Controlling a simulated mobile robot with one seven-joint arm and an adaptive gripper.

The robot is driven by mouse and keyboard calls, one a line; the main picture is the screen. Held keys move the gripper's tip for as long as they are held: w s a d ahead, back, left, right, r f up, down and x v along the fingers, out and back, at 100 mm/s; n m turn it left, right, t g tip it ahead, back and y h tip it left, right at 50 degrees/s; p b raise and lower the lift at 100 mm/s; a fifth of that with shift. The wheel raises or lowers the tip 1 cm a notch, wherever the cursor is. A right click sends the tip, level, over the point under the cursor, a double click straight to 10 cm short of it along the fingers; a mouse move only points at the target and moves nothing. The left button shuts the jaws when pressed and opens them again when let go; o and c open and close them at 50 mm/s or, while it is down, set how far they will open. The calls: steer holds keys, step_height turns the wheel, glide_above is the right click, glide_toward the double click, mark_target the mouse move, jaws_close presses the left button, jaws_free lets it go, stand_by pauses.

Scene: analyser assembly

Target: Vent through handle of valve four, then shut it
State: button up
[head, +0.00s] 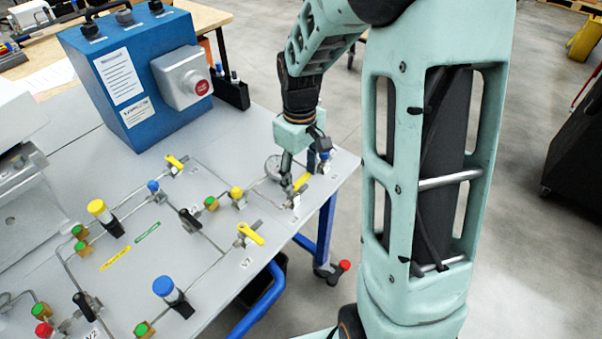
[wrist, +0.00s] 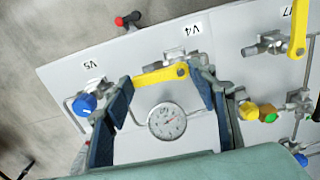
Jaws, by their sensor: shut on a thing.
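Valve four, labelled V4 (wrist: 192,31), has a flat yellow handle (wrist: 160,76) lying across the wrist view, with its pivot at the right end. My gripper (wrist: 161,72) is shut on this handle, one finger at the handle's free end and the other by the pivot end. In the head view my gripper (head: 294,183) reaches down to the yellow handle (head: 302,182) near the panel's right corner. The fingers and wrist partly hide the valve body there.
A round gauge (wrist: 167,121) sits close beside the handle, between the fingers in view. V5's blue knob (wrist: 84,104) is just outside the left finger. V7's yellow handle (head: 250,234) is nearby. A blue box with a red button (head: 202,87) stands behind.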

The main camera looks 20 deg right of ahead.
mark_target(299, 180)
steer(key=shift+w+n, duration=0.1)
steer(key=shift+n, duration=0.2)
steer(key=o, duration=1.2)
steer(key=shift+c, duration=0.2)
step_height(299, 180, up, 12)
steer(key=shift+a, duration=0.1)
